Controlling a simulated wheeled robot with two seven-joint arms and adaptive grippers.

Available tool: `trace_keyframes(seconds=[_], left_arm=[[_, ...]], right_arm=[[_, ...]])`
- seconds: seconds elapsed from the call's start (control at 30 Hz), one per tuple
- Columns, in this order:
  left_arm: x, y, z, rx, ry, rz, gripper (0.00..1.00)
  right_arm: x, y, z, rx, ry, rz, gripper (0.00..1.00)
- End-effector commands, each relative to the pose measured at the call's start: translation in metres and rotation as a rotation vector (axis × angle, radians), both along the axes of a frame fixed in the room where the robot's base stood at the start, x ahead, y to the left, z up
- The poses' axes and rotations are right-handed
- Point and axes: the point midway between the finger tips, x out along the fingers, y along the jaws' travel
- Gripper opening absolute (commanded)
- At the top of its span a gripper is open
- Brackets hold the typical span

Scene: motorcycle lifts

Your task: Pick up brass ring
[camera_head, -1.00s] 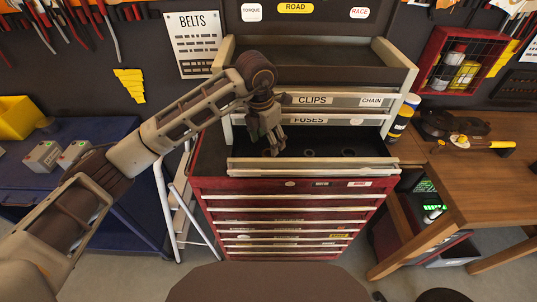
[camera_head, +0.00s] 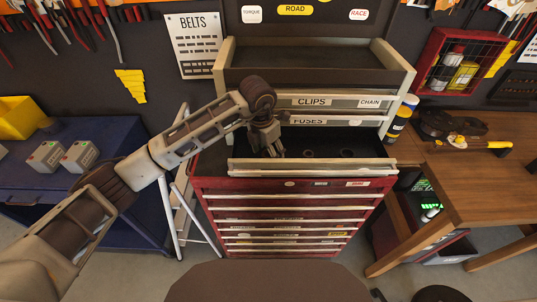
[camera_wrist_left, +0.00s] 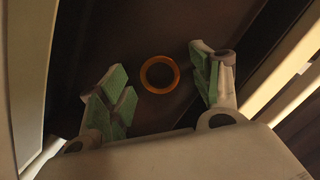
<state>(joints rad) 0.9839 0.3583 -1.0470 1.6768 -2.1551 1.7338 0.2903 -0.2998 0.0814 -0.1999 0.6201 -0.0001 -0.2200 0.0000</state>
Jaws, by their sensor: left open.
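The brass ring (camera_wrist_left: 145,75) lies flat on the dark floor of the open drawer (camera_head: 310,167) and shows in the left wrist view between my fingers, a little beyond them. My left gripper (camera_wrist_left: 158,92) is open, its green-padded fingers on either side of the ring and not touching it. In the head view my left gripper (camera_head: 268,150) reaches down into the left part of the drawer. The ring under it is hidden there. My right gripper is not in view.
The drawer is in a red tool cabinet (camera_head: 290,205), below drawers labelled CLIPS (camera_head: 312,101) and FUSES. The drawer walls stand close around the gripper. A blue cabinet (camera_head: 90,215) is at left, a wooden table (camera_head: 480,180) at right.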

Motion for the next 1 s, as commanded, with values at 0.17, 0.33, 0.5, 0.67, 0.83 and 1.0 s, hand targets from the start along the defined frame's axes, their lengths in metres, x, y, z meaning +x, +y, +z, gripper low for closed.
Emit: trace_keyframes(seconds=[0.17,0.33,0.5,0.67,0.83,1.0], left_arm=[[-0.0001,-0.0001,0.0,0.0,0.0,0.0,0.64],[-0.0002,-0.0001,0.0002,0.0,0.0,0.0,0.58],[-0.0002,-0.0001,0.0002,0.0,0.0,0.0,0.36],[-0.0002,-0.0001,0.0002,0.0,0.0,0.0,0.15],[-0.0001,-0.0002,0.0004,0.0,0.0,0.0,0.12],[0.0,-0.0002,0.0016,-0.001,-0.001,0.0,0.12]], right_arm=[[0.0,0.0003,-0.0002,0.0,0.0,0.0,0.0],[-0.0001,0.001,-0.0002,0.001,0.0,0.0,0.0],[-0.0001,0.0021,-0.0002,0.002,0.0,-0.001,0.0],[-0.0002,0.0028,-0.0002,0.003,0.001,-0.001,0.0],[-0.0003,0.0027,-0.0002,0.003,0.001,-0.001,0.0],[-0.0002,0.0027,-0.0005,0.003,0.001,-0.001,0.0]])
